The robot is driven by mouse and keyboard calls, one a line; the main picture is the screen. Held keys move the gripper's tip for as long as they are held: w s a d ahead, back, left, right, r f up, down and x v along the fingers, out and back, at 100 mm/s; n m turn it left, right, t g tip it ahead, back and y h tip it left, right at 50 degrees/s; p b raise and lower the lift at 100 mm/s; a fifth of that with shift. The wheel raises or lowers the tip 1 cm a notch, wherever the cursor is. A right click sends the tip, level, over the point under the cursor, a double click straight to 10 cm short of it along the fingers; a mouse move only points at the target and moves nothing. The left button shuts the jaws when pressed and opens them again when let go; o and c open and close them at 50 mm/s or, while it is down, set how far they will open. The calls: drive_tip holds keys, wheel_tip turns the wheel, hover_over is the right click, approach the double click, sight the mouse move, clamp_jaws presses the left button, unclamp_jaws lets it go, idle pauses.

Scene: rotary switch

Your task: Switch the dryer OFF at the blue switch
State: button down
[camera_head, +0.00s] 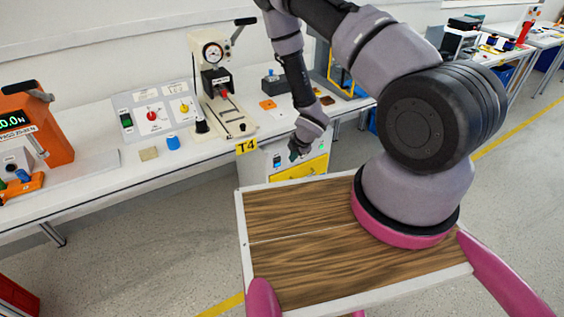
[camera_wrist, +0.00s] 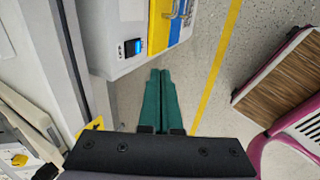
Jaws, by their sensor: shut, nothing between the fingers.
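A small black switch with a blue part (camera_wrist: 133,47) sits on the pale front face of a cabinet (camera_wrist: 112,25) in the wrist view. A small blue spot on the cabinet front also shows in the head view (camera_head: 277,161), close left of my gripper (camera_head: 294,152). In the wrist view my gripper (camera_wrist: 160,72) has its two green fingers together, with nothing between them. The fingertips are below and right of the switch in that picture and look apart from it. The switch's exact setting is too small to read.
The cabinet has a yellow drawer front (camera_head: 298,170) and a T4 label (camera_head: 246,146) above it. The bench carries a panel with red and yellow knobs (camera_head: 152,115), a press (camera_head: 215,80) and an orange device (camera_head: 40,125). Open floor (camera_head: 500,150) lies to the right.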

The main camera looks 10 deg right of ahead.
sight(279, 163)
drive_tip(key=shift+w+a+f, duration=0.45)
drive_tip(key=shift+w+f, duration=0.85)
drive_tip(key=shift+f, duration=0.1)
drive_tip(key=shift+w+a+f, duration=0.4)
drive_tip(key=shift+w+f, duration=0.9)
drive_tip(key=shift+f, duration=0.15)
drive_tip(key=shift+w+a+f, duration=0.45)
drive_tip(key=shift+w+f, duration=0.85)
drive_tip(key=shift+f, duration=0.1)
drive_tip(key=shift+w+a+r, duration=0.1)
drive_tip(key=shift+w+r, duration=0.05)
drive_tip(key=shift+w, duration=0.25)
drive_tip(key=shift+r, duration=0.1)
